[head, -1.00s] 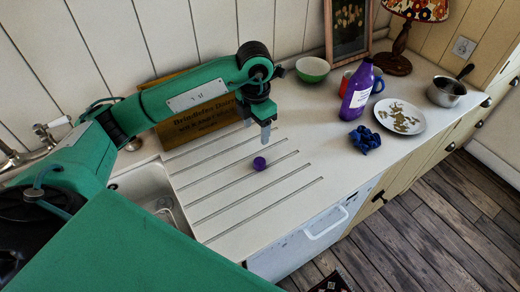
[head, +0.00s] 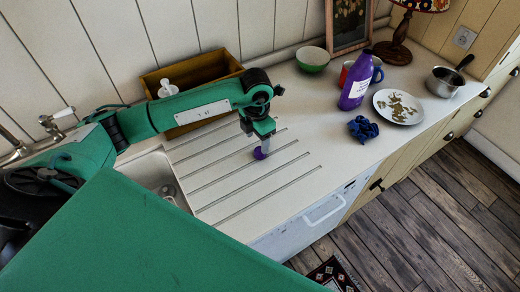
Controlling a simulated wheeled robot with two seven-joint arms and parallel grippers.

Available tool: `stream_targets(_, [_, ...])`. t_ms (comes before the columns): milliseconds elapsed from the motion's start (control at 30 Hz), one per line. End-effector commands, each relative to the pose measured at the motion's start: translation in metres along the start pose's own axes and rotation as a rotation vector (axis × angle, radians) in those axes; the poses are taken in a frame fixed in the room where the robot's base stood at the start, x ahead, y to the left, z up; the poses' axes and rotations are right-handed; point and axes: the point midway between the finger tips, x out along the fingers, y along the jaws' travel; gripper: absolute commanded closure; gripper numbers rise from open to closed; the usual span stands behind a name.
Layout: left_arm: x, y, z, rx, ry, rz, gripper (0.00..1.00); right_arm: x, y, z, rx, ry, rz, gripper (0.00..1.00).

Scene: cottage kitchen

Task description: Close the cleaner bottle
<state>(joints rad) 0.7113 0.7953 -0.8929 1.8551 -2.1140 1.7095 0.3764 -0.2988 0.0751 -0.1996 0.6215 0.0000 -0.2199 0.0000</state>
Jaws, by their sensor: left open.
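A small purple cap (head: 260,154) lies on the grooved white drainboard. My left gripper (head: 263,147) is directly over it, fingers pointing down, with its fingertips at the cap and partly hiding it. The jaws are open, and I cannot tell whether they touch the cap. The purple cleaner bottle (head: 354,88) with a white label stands upright on the counter, to the right of my gripper and farther back. Its narrow top is too small to make out clearly. My right gripper is not in view.
A crumpled blue cloth (head: 363,129), a dirty plate (head: 398,106), a red mug (head: 345,72) and a blue mug (head: 377,72) are near the bottle. A green bowl (head: 313,59) is behind. A wooden box (head: 219,66) stands behind my left arm; the sink (head: 147,172) is left.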

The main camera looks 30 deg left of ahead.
Motion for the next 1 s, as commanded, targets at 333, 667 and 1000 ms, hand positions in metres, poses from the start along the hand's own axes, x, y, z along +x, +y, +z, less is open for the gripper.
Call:
stream_targets(333, [0.003,-0.001,0.002,0.0,0.0,-0.001,0.39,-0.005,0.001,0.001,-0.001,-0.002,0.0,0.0])
stream_targets(667, [0.043,-0.003,0.01,-0.002,0.001,-0.002,0.39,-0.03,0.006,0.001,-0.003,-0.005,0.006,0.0])
stream_targets(1000, [0.052,-0.003,0.01,0.0,-0.001,0.001,0.39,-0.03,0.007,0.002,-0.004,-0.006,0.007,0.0])
